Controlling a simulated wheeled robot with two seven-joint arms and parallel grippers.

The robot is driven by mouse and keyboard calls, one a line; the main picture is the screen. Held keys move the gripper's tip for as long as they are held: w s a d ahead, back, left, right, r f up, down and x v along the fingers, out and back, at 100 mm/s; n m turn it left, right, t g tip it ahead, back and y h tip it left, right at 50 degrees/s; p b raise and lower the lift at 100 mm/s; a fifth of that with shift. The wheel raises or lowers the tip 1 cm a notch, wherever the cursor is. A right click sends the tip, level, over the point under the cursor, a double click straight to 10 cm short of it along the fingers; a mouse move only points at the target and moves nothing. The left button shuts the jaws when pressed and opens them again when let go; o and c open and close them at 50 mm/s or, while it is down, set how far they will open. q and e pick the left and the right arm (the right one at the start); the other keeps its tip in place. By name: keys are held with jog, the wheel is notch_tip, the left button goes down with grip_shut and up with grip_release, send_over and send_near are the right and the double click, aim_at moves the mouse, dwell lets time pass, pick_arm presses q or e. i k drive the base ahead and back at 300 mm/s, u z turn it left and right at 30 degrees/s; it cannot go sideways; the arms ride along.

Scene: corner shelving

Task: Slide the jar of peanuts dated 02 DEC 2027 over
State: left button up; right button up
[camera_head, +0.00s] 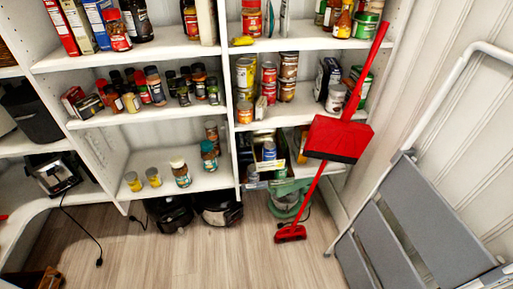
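Several jars stand on the white corner shelves, and no date is readable at this size, so I cannot tell which is the jar of peanuts. On the lower left shelf are two small yellow jars, one at the left (133,182) and one beside it (154,178). Right of them stand a jar with a pale lid (181,174) and a teal-lidded jar (209,157). On the upper shelves are a red-labelled jar (116,32) at the left and another red jar (251,19) at the right. Neither of my grippers is in view.
Spice jars (154,86) and cans (288,70) fill the middle shelves. A red broom and dustpan (338,138) lean across the right shelves. A grey folding stepladder (420,225) stands at the right. Black appliances (170,213) sit beneath. The wooden floor (180,258) is mostly clear.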

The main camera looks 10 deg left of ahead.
aim_at(207, 153)
jog(key=z, duration=0.35)
jog(key=i, duration=1.1)
jog(key=u, duration=0.3)
